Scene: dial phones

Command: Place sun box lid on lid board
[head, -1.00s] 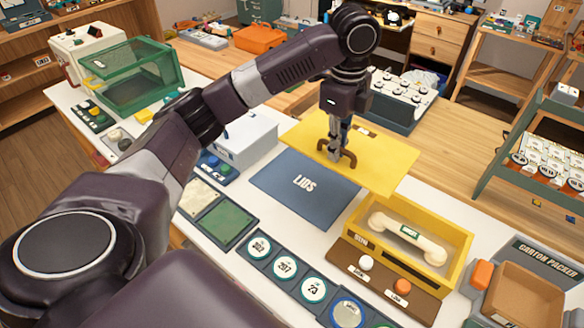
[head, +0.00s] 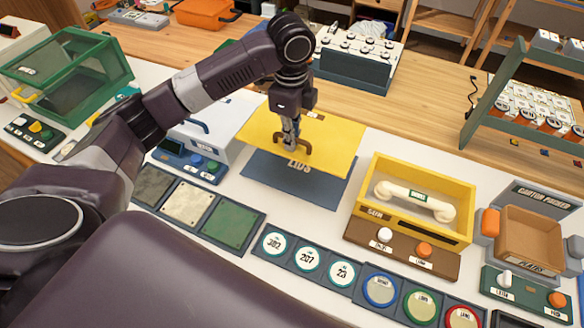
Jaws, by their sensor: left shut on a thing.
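The yellow sun box lid (head: 335,132) is held flat by its brown handle in my left gripper (head: 290,143). The gripper is shut on that handle. The lid hangs above the dark blue lid board (head: 300,193) and covers its far part; the gap between them is hard to judge. The board's "LIDS" lettering shows just past the lid's near edge. The open yellow sun box (head: 460,190) stands to the right of the board with a cream handset (head: 415,200) inside. My right gripper is not in view.
A row of coloured pads (head: 232,222) and round number discs (head: 310,258) lies in front. A carton packer (head: 535,230) is at the right. A green glass case (head: 65,75) is at far left.

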